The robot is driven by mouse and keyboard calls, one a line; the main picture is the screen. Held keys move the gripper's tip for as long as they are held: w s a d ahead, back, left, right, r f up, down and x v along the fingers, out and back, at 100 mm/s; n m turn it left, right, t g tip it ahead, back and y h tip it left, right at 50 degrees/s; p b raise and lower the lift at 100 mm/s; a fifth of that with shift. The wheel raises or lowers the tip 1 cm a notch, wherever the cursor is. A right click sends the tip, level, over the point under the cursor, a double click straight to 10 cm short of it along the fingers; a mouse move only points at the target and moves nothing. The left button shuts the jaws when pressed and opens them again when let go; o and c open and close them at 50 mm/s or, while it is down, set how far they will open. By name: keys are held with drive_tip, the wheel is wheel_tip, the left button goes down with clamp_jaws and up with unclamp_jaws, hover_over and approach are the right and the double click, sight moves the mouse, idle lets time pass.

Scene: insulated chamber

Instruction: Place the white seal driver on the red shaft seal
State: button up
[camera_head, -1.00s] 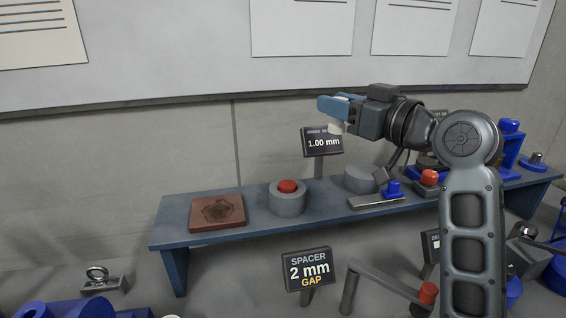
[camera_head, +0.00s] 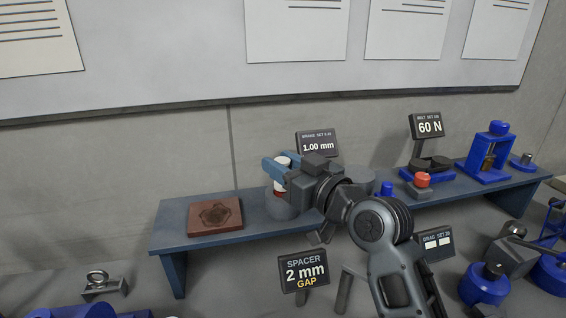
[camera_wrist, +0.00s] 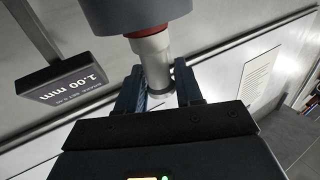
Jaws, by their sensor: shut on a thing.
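The white seal driver (camera_head: 282,160) is held upright between the blue fingers of my gripper (camera_head: 277,165). In the wrist view the driver (camera_wrist: 154,58) is a pale cylinder between the two fingers (camera_wrist: 158,82). Its far end meets the red shaft seal (camera_wrist: 148,32) in that view; I cannot tell for sure whether they touch or a thin gap is left. The red seal (camera_head: 279,192) sits on top of the grey round housing (camera_head: 279,209), directly below the driver, partly hidden by my gripper.
The blue bench (camera_head: 172,225) carries a brown plate (camera_head: 215,215) left of the housing. A 1.00 mm sign (camera_head: 317,143) stands close behind my gripper. A red-topped block (camera_head: 422,181) and blue fixtures (camera_head: 488,160) stand to the right. A 2 mm spacer sign (camera_head: 304,271) stands in front.

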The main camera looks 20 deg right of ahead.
drive_tip(key=shift+f, duration=0.1)
drive_tip(key=o, duration=0.6)
drive_tip(key=shift+f, duration=0.1)
drive_tip(key=o, duration=0.5)
drive_tip(key=shift+c, duration=0.2)
drive_tip(key=shift+r, duration=0.3)
drive_tip(key=b+v, duration=0.2)
drive_tip(key=v, duration=1)
drive_tip(key=shift+b, duration=0.4)
drive_tip(key=shift+f, duration=0.15)
